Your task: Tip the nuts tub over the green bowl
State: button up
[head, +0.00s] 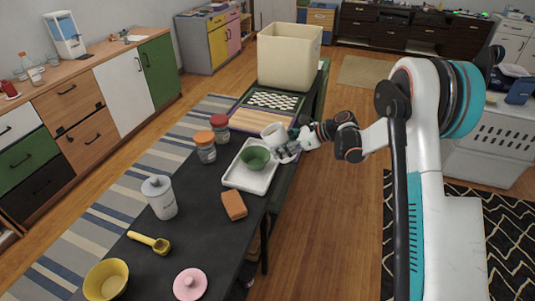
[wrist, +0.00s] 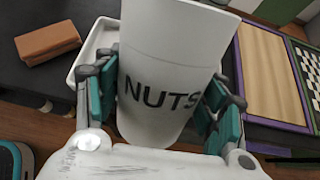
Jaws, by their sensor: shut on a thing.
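The nuts tub (wrist: 165,65) is white with dark "NUTS" lettering and fills the middle of the wrist view. My gripper (wrist: 162,103) is shut on it, with teal-padded fingers on both sides. In the head view the tub (head: 273,134) is held just behind and right of the green bowl (head: 255,158), looking slightly tilted. The bowl stands on a white tray (head: 233,180) on the dark table. The bowl's inside cannot be made out clearly. The tub hides the bowl in the wrist view, and the tub's contents are not visible.
Two jars (head: 205,147) stand left of the tray. A brown block (head: 234,206) lies in front of it. A large cream bin (head: 289,57) stands behind.

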jog(key=shift+d+f+h, duration=0.15)
jog(key=shift+f+h, duration=0.25)
jog(key=shift+f, duration=0.1)
jog(key=shift+s+f+g, duration=0.1)
jog(key=shift+g, duration=0.2)
jog(key=shift+d+f+h, duration=0.1)
jog(key=shift+f+h, duration=0.1)
jog(key=shift+h, duration=0.2)
jog(key=shift+p, duration=0.3)
jog(key=shift+d+f+h, duration=0.1)
jog(key=shift+f+h, duration=0.05)
jog(key=shift+h, duration=0.25)
jog(key=shift+g+h+p, duration=0.4)
jog(key=shift+h+p, duration=0.1)
jog(key=shift+h, duration=0.2)
jog(key=shift+s+d+h, duration=0.1)
jog(key=shift+d+h, duration=0.05)
jog(key=shift+h, duration=0.15)
